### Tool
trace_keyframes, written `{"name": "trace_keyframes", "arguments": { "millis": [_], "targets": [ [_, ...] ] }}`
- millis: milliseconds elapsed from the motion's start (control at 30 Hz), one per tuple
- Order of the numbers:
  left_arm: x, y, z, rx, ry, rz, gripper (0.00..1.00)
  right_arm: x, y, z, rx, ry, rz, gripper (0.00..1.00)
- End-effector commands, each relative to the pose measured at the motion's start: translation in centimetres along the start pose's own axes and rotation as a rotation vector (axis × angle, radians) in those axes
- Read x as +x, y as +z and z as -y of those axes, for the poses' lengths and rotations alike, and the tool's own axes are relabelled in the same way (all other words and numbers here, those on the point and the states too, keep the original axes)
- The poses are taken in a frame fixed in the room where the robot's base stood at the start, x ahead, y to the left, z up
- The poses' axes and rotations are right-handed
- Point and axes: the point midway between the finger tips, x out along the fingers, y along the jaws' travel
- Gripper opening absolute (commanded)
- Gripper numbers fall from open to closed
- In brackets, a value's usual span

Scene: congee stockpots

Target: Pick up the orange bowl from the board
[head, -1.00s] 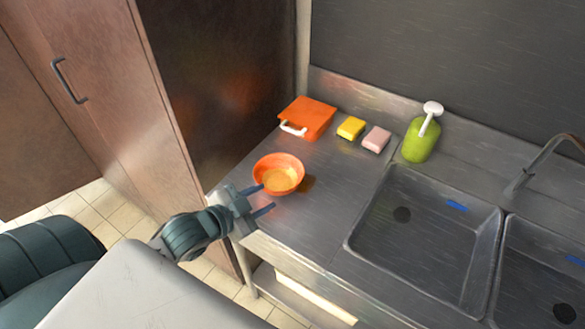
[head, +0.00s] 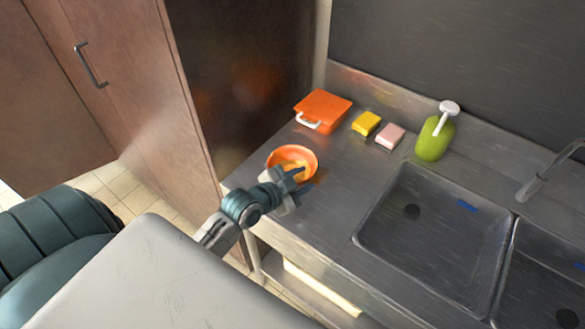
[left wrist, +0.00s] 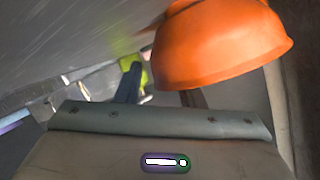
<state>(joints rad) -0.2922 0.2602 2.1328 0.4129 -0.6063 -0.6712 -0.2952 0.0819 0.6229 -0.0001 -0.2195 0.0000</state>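The orange bowl (head: 308,155) sits upright on the steel drainboard (head: 320,220), near its left edge, with a lighter orange inside. My left gripper (head: 285,172) is at the bowl's near side, overlapping its rim in the head view. In the left wrist view the bowl (left wrist: 220,45) fills the upper right. One finger (left wrist: 130,85) stands clear to its left, and the other is partly hidden behind the bowl. The fingers are apart, so the gripper is open; I cannot tell whether they touch the bowl. My right gripper is not in view.
Behind the bowl lie an orange flat item with a white handle (head: 323,108), a yellow sponge (head: 366,123) and a pink sponge (head: 390,136). A green pump bottle (head: 434,140) stands by the wall. Sinks (head: 435,225) are to the right; a brown cabinet (head: 130,80) is at left.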

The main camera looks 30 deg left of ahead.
Motion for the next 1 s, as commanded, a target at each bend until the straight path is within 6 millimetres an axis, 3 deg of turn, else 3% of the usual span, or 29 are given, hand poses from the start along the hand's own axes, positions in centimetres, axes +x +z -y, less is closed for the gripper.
{"name": "trace_keyframes", "arguments": {
  "millis": [100, 367, 533, 567, 1000],
  "targets": [
    [1.09, -0.14, 0.07, -0.002, 0.000, -0.001, 0.35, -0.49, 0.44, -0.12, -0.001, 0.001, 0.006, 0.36],
    [1.30, 0.01, -0.01, 0.000, 0.000, 0.000, 0.35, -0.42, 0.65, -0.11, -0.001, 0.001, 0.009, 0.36],
    [1.29, 0.01, 0.00, 0.000, 0.000, 0.000, 0.02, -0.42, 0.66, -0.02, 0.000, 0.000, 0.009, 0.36],
    [1.29, 0.01, 0.00, 0.000, 0.000, 0.000, 0.00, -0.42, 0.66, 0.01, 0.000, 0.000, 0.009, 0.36],
    [1.16, -0.38, 0.23, 0.002, -0.001, -0.002, 0.00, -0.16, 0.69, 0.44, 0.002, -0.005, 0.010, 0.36]
  ]
}}
